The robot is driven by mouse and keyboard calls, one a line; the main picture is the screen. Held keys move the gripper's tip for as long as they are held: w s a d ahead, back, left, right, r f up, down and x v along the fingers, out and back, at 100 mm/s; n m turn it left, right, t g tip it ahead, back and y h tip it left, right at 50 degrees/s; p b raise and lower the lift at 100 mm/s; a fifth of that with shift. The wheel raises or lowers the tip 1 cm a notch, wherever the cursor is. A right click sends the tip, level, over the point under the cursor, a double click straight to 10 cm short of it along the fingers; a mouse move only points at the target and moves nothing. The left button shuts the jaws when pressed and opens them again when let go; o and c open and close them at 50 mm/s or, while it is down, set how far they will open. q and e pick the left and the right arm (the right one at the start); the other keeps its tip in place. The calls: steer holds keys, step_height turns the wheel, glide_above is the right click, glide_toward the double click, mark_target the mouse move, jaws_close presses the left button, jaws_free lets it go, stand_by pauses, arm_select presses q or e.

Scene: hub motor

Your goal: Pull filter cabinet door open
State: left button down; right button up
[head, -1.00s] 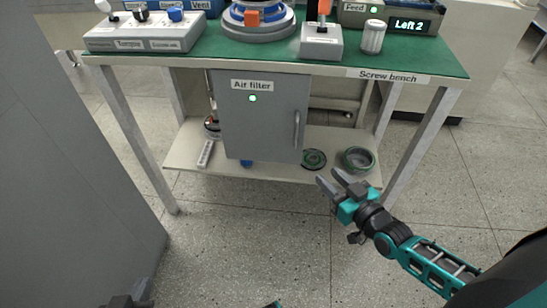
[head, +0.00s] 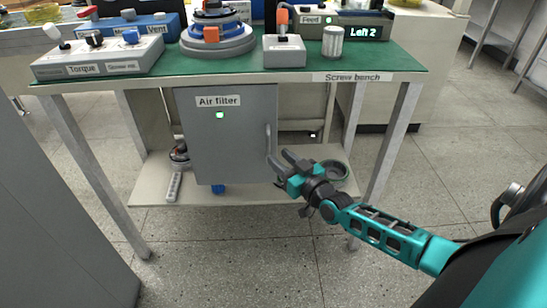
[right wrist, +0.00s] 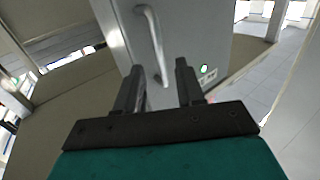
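The grey filter cabinet door (head: 232,150), labelled "Air filter" with a small green light, hangs under the green bench top. It looks closed. Its vertical bar handle (head: 268,140) is at the door's right edge. My right gripper (head: 279,160) is just right of the handle's lower end in the head view. In the right wrist view the handle (right wrist: 156,45) stands ahead of the two fingers (right wrist: 160,75). The fingers are apart with nothing between them. I cannot tell whether either finger touches the handle. My left gripper is not seen in the present views.
The bench top (head: 390,62) carries a switch box (head: 100,58), a round motor stack (head: 218,38) and a grey can (head: 333,42). A grey panel (head: 50,210) stands at left. The front floor is clear.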

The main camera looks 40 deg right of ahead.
mark_target(269, 149)
steer(key=shift+w+a+b, duration=0.1)
steer(key=shift+w+b, duration=0.35)
steer(key=shift+w, duration=1.45)
jaws_close()
